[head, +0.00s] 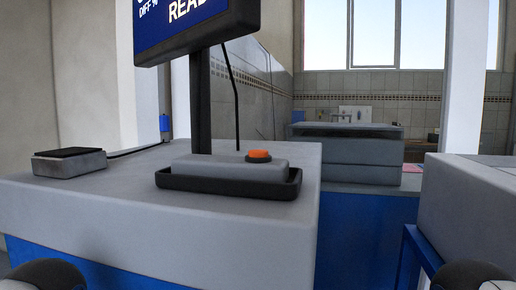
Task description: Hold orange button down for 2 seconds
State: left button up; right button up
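The orange button (258,155) sits on top of the grey base of the display stand, near its right end. It appears raised, and nothing touches it. The grey base (215,170) rests in a black tray (230,185) on the counter. The display screen (185,20) on a dark post above it shows part of "DIFF %" and "READ", cut off by the top edge. Dark rounded parts of my arms show at the bottom left and bottom right corners. Neither gripper's fingers are in view.
A grey counter (130,215) with a blue front (345,240) carries the stand. A small grey box with a dark top (70,162) is on its left. Another grey counter (475,205) stands at the right, with a gap between. Grey boxes (350,150) and a tiled wall lie behind.

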grip_shut()
dwell(1.3)
